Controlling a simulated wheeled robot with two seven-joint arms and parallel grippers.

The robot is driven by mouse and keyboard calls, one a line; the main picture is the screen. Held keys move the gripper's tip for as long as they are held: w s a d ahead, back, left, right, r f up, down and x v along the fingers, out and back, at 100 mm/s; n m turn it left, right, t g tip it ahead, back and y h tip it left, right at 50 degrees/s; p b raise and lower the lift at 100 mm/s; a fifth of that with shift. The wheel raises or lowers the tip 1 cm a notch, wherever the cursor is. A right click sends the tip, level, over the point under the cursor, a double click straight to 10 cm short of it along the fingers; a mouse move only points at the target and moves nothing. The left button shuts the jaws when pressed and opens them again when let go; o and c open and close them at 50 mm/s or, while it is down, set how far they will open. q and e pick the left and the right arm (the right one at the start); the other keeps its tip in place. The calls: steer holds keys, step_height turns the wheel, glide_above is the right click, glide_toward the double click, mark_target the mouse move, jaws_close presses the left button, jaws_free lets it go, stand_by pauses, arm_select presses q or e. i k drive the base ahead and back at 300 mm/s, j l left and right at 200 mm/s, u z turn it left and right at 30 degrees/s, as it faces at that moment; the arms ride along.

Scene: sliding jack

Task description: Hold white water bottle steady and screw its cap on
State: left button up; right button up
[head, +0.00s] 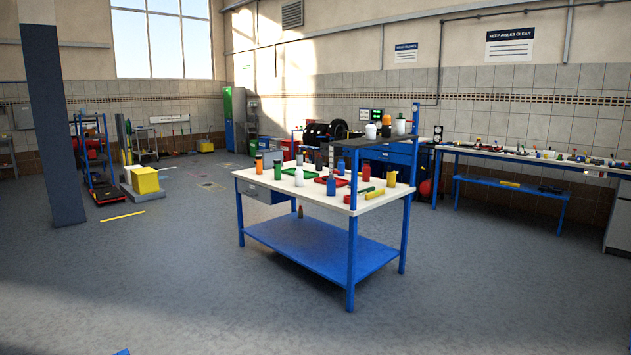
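A small white bottle (299,178) stands upright on the white top of a blue-framed workbench (262,181), in the middle of the head view. A dark shape sits at its top; I cannot tell whether it is a cap on the bottle or something behind. Another white bottle (371,132) stands on the dark raised shelf (345,142) at the bench's right end. I cannot tell which one is the task's bottle, and no loose cap can be made out. Neither of my grippers is in view, and the bench is some distance ahead.
Coloured bottles, including a blue one (331,186), and green and red trays (289,170) crowd the bench. A blue lower shelf (322,249) spans its legs. A grey pillar (52,125) stands at left. A long bench (520,157) lines the right wall. The floor before the workbench is clear.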

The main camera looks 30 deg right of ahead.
mark_target(298, 172)
steer(key=i+l+z, duration=0.5)
steer(key=l, duration=0.35)
steer(key=i+l+z, duration=0.45)
steer(key=i+l, duration=0.25)
steer(key=i+l+u, duration=0.1)
steer(key=i+u, duration=0.2)
steer(key=i, duration=0.25)
steer(key=i+l+u, duration=0.25)
steer(key=i, duration=0.3)
steer(key=i+j+u, duration=0.3)
steer(key=i, duration=0.6)
steer(key=i+l+u, duration=0.1)
steer(key=i+u, duration=0.15)
steer(key=i, duration=0.65)
steer(key=i+l+z, duration=0.1)
steer(key=i+z, duration=0.15)
steer(key=i, duration=0.5)
steer(key=i+z, duration=0.25)
steer(key=i, duration=0.45)
steer(key=i+j+z, duration=0.3)
steer(key=i, duration=0.45)
steer(key=i+j+z, duration=0.2)
steer(key=i+z, duration=0.25)
steer(key=i+j+z, duration=0.95)
steer(key=i, duration=0.1)
